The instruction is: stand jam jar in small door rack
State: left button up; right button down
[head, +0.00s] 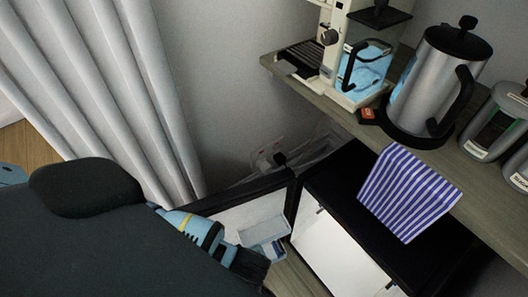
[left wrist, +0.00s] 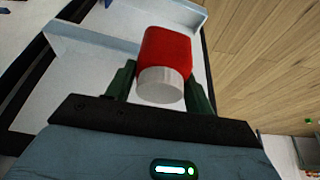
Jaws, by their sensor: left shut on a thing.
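The jam jar (left wrist: 166,50) is red with a pale grey lid and shows in the left wrist view. My left gripper (left wrist: 161,88) is shut on it, with a green finger on each side. Behind the jar are the white inner panel of the open fridge door and a pale door rack (left wrist: 92,42). In the head view my left gripper (head: 250,266) is beside the open door, near the pale rack (head: 264,232). The jar cannot be made out there. I cannot tell whether the jar touches the rack. My right gripper is not in view.
The small black fridge (head: 335,200) stands open under a wooden counter (head: 435,160). A coffee machine (head: 350,50), a steel kettle (head: 435,85) and jars stand on the counter. A curtain (head: 110,80) hangs at left.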

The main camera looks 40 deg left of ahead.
pick_arm(q)
jog(key=w, duration=0.4)
jog(key=w+a+f+b, duration=0.1)
jog(key=w, duration=0.7)
jog(key=shift+w+a+f, duration=0.15)
jog(key=shift+w+a, duration=0.25)
jog(key=shift+w, duration=0.4)
jog(key=shift+w+a, duration=0.1)
jog(key=shift+w, duration=0.1)
jog(key=shift+f+b, duration=0.7)
jog(key=shift+f, duration=1.05)
jog(key=shift+f, duration=0.15)
jog(key=o, duration=1.3)
jog(key=shift+s, duration=0.1)
jog(key=shift+c, duration=0.2)
